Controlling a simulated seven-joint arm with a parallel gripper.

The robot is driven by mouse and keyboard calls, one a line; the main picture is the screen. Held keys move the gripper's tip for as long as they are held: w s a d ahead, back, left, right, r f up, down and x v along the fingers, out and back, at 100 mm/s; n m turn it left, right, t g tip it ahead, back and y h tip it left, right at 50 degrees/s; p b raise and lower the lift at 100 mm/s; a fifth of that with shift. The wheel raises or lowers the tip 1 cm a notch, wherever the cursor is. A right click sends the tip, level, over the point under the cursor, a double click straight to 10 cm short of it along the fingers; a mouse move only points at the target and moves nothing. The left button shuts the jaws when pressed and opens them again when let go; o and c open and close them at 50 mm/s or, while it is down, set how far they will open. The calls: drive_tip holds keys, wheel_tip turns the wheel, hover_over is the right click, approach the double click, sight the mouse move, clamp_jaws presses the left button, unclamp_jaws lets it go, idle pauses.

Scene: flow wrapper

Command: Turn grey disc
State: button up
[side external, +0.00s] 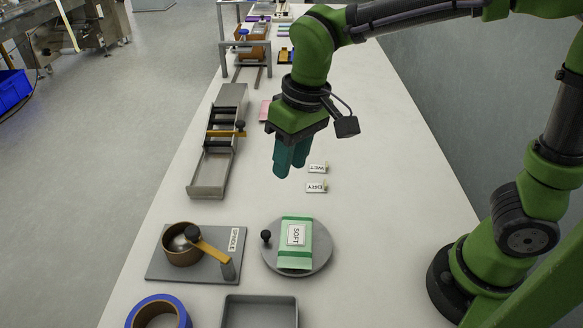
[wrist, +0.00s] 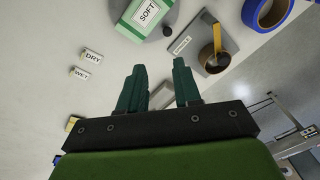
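The grey disc (side external: 322,257) lies on the white table at the lower middle of the side view. A small black knob (side external: 266,236) stands at its left edge. A green packet with a white label reading SOFT (side external: 296,251) lies on the disc. In the wrist view the disc (wrist: 172,28) is partly seen at the top, mostly covered by the packet (wrist: 146,14). My gripper (side external: 288,172) hangs above the table, behind the disc and apart from it. Its teal fingers (wrist: 159,86) are spread with nothing between them in the wrist view.
A brown pot on a grey SPINDLE plate (side external: 158,268) with an orange arm stands left of the disc. A blue-rimmed roll (side external: 185,309) and a grey tray (side external: 232,306) are in front. WET (side external: 317,168) and DRY (side external: 316,187) cards stand right of my gripper. A metal chute (side external: 207,182) is behind left.

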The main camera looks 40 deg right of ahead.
drive_tip(key=g+h, duration=0.1)
hover_over(265, 233)
drive_tip(key=f, duration=0.1)
drive_tip(key=shift+h, duration=0.3)
wheel_tip(265, 233, down, 16)
drive_tip(key=shift+r, duration=0.1)
clamp_jaws()
